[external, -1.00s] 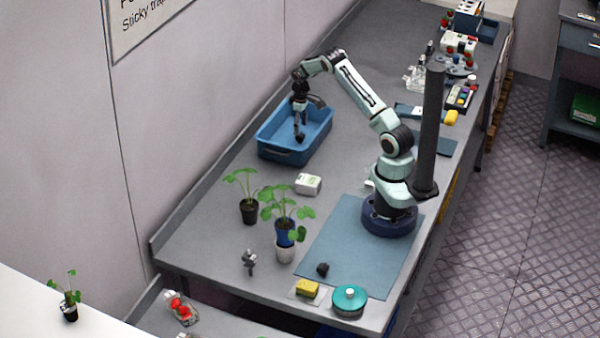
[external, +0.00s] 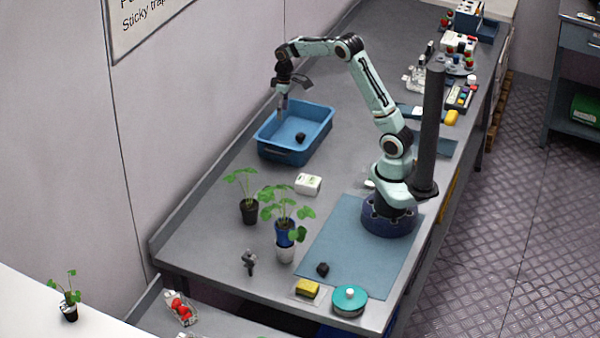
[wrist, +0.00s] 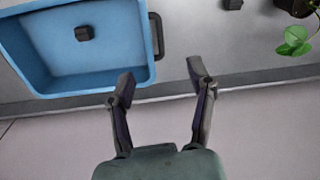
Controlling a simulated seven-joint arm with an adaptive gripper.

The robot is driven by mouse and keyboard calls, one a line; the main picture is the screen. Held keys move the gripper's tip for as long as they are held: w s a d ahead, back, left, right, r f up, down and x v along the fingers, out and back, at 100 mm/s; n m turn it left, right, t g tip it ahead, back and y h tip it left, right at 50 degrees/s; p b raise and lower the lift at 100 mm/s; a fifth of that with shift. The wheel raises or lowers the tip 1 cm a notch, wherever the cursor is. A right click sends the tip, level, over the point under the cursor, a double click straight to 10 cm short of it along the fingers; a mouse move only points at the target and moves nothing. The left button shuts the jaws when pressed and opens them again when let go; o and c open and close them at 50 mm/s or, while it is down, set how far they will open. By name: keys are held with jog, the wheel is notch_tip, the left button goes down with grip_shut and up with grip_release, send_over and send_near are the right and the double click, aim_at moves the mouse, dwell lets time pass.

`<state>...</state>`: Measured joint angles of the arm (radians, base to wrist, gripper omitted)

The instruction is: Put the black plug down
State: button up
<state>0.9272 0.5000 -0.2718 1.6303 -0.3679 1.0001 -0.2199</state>
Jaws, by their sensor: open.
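A small black plug (external: 300,137) lies on the floor of the blue tray (external: 318,107). In the wrist view the plug (wrist: 84,33) sits inside the tray (wrist: 120,84), clear of the walls. My gripper (external: 283,105) is raised over the tray's far left edge, apart from the plug. In the wrist view its two fingers (wrist: 160,77) are spread with nothing between them. A second small black piece (external: 322,269) sits on the blue mat (external: 345,245).
A white box (external: 308,184) and potted plants (external: 285,230) stand in front of the tray. The wall is close behind it. A yellow sponge (external: 307,288) and a teal-lidded dish (external: 349,300) are at the front. A dark post (external: 431,130) stands beside my base.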

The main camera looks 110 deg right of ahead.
jog(key=w+a+r+n, duration=0.1)
jog(key=a+r+n, duration=0.25)
jog(key=a, duration=0.95)
jog(key=w+a+r+n, duration=0.2)
jog(key=a+r, duration=0.2)
jog(key=a, duration=1)
jog(key=s+a+f+n+g, duration=0.1)
jog(key=s+a+f+n, duration=0.1)
jog(key=s+a, duration=0.7)
jog(key=shift+s+a+f+n, duration=0.25)
jog(key=shift+s+a+n, duration=0.2)
jog(key=shift+s, duration=0.45)
jog(key=shift+o, duration=0.5)
